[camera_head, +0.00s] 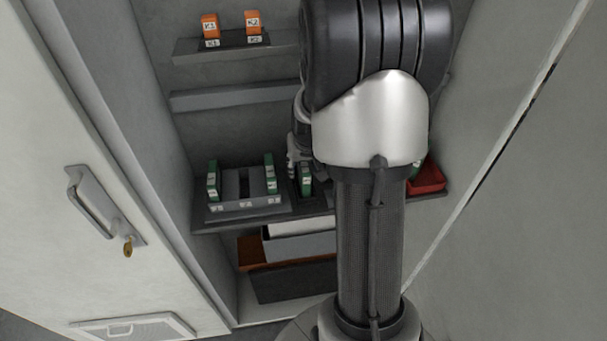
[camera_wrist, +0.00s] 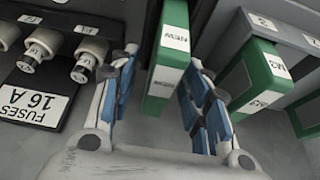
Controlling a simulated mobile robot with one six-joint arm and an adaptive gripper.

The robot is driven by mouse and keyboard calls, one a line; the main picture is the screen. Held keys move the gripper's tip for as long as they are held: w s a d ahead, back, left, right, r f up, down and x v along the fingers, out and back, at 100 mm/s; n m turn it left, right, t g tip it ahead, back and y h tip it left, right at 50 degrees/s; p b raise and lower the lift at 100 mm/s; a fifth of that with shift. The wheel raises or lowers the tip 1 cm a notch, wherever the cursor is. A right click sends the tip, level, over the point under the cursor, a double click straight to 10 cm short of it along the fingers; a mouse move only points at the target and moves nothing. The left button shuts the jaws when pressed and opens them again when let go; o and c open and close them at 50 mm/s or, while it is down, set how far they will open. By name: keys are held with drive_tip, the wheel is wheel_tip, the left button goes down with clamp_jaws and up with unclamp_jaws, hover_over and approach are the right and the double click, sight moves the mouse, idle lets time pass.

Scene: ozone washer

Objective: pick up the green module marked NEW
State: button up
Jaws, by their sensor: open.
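The green module marked NEW (camera_wrist: 168,62) stands in the middle of the wrist view, with a white label whose letters appear upside down. My gripper (camera_wrist: 160,95) is open, with one blue-padded finger to each side of the module. I cannot tell whether either finger touches it. In the head view a green module (camera_head: 305,178) shows on the cabinet shelf beside my gripper (camera_head: 297,155), which is partly hidden behind my arm.
Other green modules (camera_wrist: 262,68) stand in a grey rack (camera_head: 246,204) close to one finger. A fuse holder block (camera_wrist: 50,60) labelled FUSES 16 A is on the other side. A red tray (camera_head: 428,178) is at the shelf's right end. Orange K1 (camera_head: 210,26) and K2 (camera_head: 253,22) blocks sit above.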

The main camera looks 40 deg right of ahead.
drive_tip(key=shift+f, duration=0.15)
drive_tip(key=shift+c, duration=0.5)
clamp_jaws()
